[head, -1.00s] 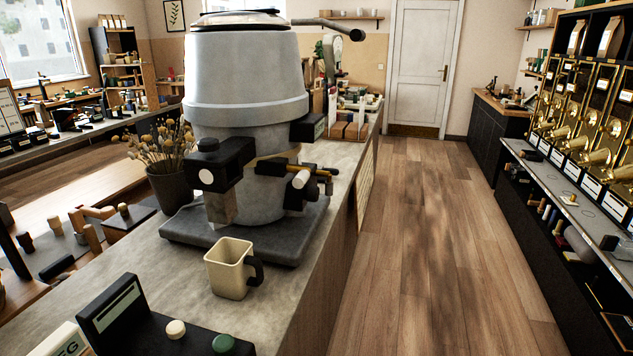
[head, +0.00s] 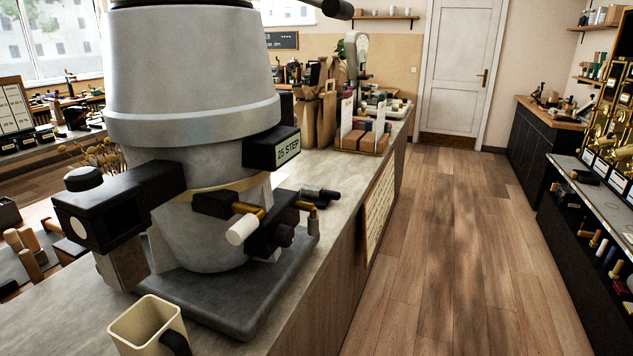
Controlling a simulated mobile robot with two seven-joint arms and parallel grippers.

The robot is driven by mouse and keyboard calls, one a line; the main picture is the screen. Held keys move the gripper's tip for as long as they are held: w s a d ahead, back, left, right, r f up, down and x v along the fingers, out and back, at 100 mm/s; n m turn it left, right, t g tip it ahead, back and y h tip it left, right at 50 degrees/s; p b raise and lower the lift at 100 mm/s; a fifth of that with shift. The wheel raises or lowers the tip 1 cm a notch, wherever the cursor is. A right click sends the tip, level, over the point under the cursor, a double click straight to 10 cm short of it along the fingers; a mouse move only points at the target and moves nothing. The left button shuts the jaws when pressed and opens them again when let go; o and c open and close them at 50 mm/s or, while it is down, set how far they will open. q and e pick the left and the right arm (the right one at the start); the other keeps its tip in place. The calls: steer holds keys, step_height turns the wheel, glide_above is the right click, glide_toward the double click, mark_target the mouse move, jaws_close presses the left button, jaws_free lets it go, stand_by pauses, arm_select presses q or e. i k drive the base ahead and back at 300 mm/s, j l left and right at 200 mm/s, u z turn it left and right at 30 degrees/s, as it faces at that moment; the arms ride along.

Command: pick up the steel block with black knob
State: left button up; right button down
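I cannot clearly make out a separate steel block with a black knob in the head view. The large grey machine (head: 190,75) on the left has a black housing (head: 125,200) with a round black knob (head: 83,178) on top and a squarish metal-grey piece (head: 122,266) below. I cannot tell whether that piece is loose or part of the machine. Neither of my grippers shows.
A cream mug (head: 145,328) stands on the grey counter (head: 330,185) before the machine. Paper bags (head: 318,112) and a wooden rack (head: 362,140) stand farther back. The wooden floor (head: 455,240) is clear up to the white door (head: 462,70). A dark shelf unit (head: 572,225) lines the right.

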mark_target(307, 191)
steer(key=i+l+u, duration=0.1)
steer(key=i+l, duration=0.3)
steer(key=i+l+u, duration=0.1)
steer(key=i+l, duration=0.3)
steer(key=i+l+u, duration=0.15)
steer(key=i+l, duration=0.2)
steer(key=l, duration=0.2)
